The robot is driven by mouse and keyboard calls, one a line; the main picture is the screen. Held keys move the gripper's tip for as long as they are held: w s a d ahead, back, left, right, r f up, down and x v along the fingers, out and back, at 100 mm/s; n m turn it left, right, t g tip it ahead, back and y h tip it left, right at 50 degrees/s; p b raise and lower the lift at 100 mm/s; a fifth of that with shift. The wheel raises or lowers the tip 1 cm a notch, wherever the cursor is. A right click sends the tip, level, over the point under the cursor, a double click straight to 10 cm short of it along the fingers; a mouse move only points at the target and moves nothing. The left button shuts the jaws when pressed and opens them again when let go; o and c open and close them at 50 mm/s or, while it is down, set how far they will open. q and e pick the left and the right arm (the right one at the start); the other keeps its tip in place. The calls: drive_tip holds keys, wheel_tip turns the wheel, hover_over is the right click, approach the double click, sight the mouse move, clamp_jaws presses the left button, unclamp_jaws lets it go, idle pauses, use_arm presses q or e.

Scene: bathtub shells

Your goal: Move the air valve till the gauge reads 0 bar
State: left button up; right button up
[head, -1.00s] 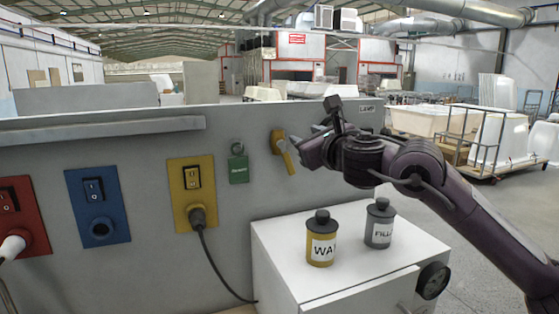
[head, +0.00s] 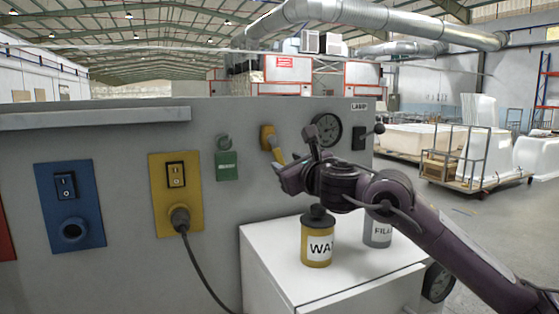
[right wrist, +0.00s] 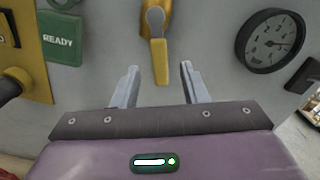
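The air valve (head: 267,137) is an orange-yellow fitting on the grey panel, with a yellow lever (right wrist: 159,62) hanging almost straight down in the right wrist view. The round dark gauge (head: 326,129) is to its right; in the right wrist view the gauge (right wrist: 272,40) has its needle pointing right, its numbers too small to read surely. My right gripper (right wrist: 160,70) is open and empty, one finger on each side of the lever's lower end in the picture, with gaps on both sides. In the head view the gripper (head: 281,168) is just below the valve. My left gripper is out of view.
A green READY tag (head: 227,166) hangs left of the valve. A lamp switch (head: 360,138) with a black knob is right of the gauge. A yellow canister (head: 318,243) and a grey canister (head: 378,232) stand on a white cabinet (head: 275,262) below my right arm.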

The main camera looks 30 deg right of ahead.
sight(280, 159)
drive_tip(key=w+p, duration=0.1)
drive_tip(key=w, duration=0.4)
drive_tip(key=shift+w+d, duration=0.15)
drive_tip(key=shift+w, duration=0.05)
clamp_jaws()
